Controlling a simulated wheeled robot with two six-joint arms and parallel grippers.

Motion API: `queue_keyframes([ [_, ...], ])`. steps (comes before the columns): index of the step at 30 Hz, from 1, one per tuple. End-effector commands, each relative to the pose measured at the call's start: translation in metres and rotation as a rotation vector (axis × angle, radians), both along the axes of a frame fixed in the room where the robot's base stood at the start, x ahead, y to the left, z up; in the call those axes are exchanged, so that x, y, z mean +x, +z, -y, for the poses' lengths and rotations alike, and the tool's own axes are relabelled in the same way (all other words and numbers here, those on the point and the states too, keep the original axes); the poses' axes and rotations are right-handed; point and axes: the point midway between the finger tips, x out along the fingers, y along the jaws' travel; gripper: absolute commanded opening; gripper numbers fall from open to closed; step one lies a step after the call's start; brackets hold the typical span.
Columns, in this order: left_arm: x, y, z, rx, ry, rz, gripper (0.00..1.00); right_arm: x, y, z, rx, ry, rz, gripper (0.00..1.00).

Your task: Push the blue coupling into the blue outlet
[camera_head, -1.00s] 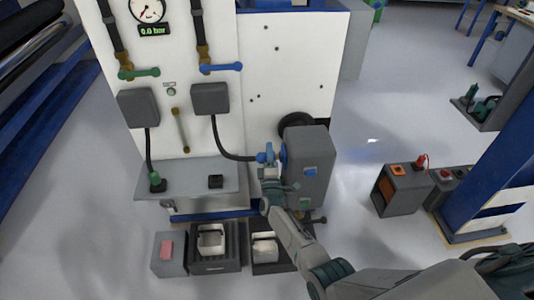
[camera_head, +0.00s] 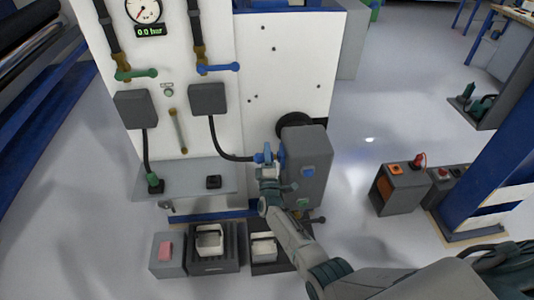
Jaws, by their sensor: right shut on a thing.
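The blue coupling (camera_head: 264,155) is on the end of a black hose, at the left side of a grey box (camera_head: 308,165). My right gripper (camera_head: 268,166) is at the coupling and shut on it. The blue outlet is at the left side of the grey box, largely hidden behind the coupling and gripper; a bit of blue (camera_head: 281,153) shows there. I cannot tell whether the coupling is seated in it. My left gripper is not in view.
A white panel holds a green lever (camera_head: 138,74), a blue lever (camera_head: 218,68) and a gauge (camera_head: 144,10) reading 0.0 bar. A green coupling (camera_head: 154,184) stands on the grey shelf (camera_head: 185,172). Bins (camera_head: 214,262) sit below.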

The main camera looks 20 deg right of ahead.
Motion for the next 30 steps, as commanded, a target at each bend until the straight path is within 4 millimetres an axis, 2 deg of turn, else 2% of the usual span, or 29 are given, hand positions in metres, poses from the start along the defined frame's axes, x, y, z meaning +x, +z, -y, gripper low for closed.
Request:
queue_keyframes([
  [29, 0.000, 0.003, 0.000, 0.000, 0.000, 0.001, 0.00, -0.004, 0.001, 0.014, 0.000, 0.000, 0.001, 0.08],
  [30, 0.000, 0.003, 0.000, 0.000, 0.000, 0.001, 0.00, -0.004, 0.001, 0.014, 0.000, 0.000, 0.001, 0.43],
])
